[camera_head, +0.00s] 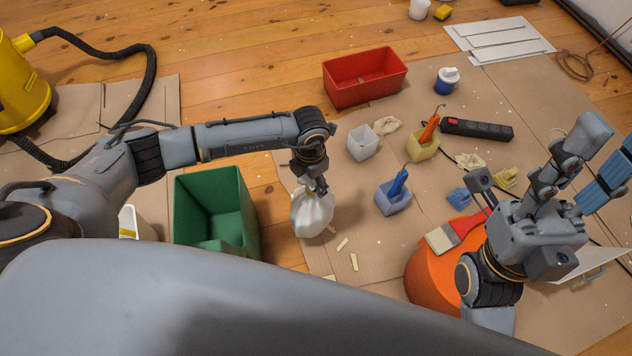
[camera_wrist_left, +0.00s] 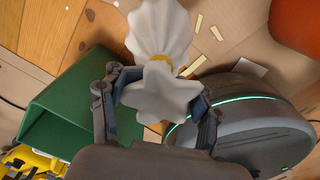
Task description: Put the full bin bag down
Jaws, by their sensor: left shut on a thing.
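The full bin bag (camera_head: 312,213) is white and rounded, with its bulk hanging below my left gripper (camera_head: 318,188) near the middle of the head view. In the left wrist view the bag (camera_wrist_left: 160,30) has a yellow tie around its neck. The fingers of the left gripper (camera_wrist_left: 158,98) are shut on the gathered top above the tie. I cannot tell whether the bag's underside touches the floor.
A green crate (camera_head: 240,178) stands just left of the bag. Wood offcuts (camera_head: 354,262) lie on the cardboard (camera_head: 375,235) beside it. A blue-grey pot (camera_head: 393,204), a red crate (camera_head: 327,88) and an orange bucket (camera_head: 420,268) stand around. Some bare cardboard lies right of the bag.

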